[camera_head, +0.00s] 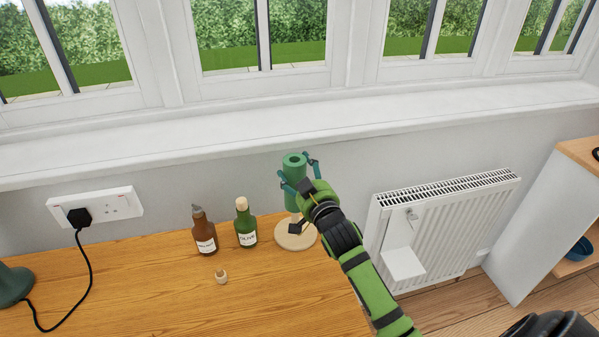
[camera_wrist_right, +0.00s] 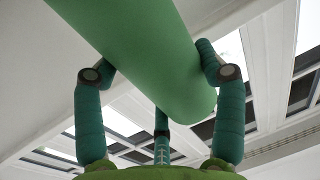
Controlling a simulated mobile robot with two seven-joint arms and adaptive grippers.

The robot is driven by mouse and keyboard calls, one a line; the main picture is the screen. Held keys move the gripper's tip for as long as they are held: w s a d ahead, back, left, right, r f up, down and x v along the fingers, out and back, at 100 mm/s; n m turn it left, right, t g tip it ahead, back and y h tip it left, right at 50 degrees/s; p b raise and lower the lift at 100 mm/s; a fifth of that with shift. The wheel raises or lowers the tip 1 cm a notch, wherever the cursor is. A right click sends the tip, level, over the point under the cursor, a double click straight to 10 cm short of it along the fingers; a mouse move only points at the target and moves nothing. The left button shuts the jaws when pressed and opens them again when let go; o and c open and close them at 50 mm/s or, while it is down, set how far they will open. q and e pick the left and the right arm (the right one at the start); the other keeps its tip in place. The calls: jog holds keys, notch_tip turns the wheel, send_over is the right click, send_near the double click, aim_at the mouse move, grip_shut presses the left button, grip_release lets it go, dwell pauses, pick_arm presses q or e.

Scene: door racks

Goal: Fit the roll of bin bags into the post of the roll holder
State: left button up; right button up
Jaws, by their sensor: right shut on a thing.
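The green roll of bin bags (camera_head: 294,167) is upright above the table's back right corner, its hollow top end facing up. My right gripper (camera_head: 300,178) is shut on it, with a finger on each side. In the right wrist view the roll (camera_wrist_right: 150,55) runs between the two fingers. The roll holder has a round pale wooden base (camera_head: 288,241) on the table. A short piece of its pale post (camera_head: 295,216) shows below the roll. I cannot tell whether the roll is around the post or just above it. My left gripper is not in view.
A brown bottle (camera_head: 204,234), a green bottle (camera_head: 245,225) and a small stopper-like piece (camera_head: 221,277) stand left of the holder. The wooden table (camera_head: 150,290) is clear in front. A wall and window sill (camera_head: 200,145) are behind; a radiator (camera_head: 450,225) is right.

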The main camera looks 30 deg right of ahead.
notch_tip(320, 180, down, 10)
jog(key=b, duration=0.6)
jog(key=shift+b, duration=0.3)
dwell(2.6)
jog(key=o, duration=1.3)
jog(key=shift+r, duration=0.1)
jog(key=s, duration=0.4)
jog(key=s+a, duration=0.1)
jog(key=s, duration=0.7)
jog(key=shift+a, duration=0.2)
